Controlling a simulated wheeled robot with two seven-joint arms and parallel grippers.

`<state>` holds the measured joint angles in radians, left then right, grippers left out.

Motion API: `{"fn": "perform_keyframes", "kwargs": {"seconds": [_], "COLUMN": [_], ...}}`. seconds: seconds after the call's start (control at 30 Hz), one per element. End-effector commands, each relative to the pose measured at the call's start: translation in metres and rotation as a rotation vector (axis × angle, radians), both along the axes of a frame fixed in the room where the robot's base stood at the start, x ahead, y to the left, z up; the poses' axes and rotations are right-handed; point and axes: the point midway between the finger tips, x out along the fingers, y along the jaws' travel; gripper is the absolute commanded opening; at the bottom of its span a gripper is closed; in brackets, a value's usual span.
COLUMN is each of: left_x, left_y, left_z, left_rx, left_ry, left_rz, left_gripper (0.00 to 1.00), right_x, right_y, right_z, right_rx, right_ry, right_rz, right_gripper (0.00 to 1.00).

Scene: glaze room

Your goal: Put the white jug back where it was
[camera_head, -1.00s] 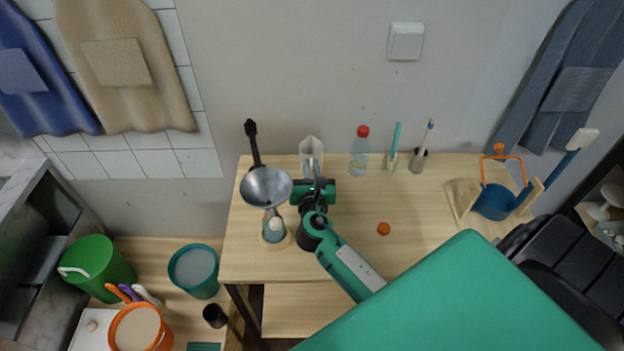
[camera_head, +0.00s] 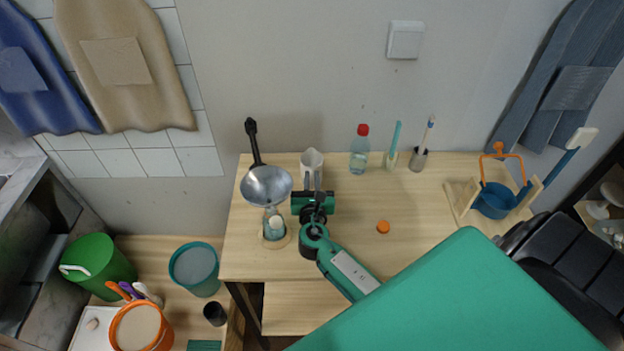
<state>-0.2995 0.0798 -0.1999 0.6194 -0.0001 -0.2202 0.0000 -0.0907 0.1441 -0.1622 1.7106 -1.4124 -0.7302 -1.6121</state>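The white jug (camera_head: 312,161) is upright at the back of the wooden table, left of the clear bottle. My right gripper (camera_head: 312,180) is at the near side of the jug, with its two fingers pointing toward the back wall. The fingers appear shut on the near side of the jug, though the contact is small and partly hidden. I cannot tell whether the jug's base touches the table. My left gripper is not in view.
A red-capped bottle (camera_head: 359,152) and brush holders (camera_head: 418,160) stand to the right. An orange piece (camera_head: 383,227) lies on the open tabletop (camera_head: 420,205).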

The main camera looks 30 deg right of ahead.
Motion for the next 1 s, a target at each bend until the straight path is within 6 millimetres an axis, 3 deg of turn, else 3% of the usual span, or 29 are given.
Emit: {"fn": "perform_keyframes", "kwargs": {"seconds": [0.1, 0.47, 1.0], "left_x": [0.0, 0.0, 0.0], "left_y": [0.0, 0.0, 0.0], "left_z": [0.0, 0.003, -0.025], "left_rx": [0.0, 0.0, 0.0], "left_ry": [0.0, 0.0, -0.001], "left_rz": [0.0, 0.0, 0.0], "left_gripper": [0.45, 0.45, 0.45], "right_x": [0.0, -0.002, -0.087], "right_y": [0.0, 0.001, 0.054], "right_z": [0.0, 0.004, 0.001], "right_rx": [0.001, 0.001, 0.002], "right_ry": [0.001, 0.0, 0.001], "right_rz": [0.0, 0.0, 0.001], "right_gripper": [0.31, 0.31, 0.31]}}
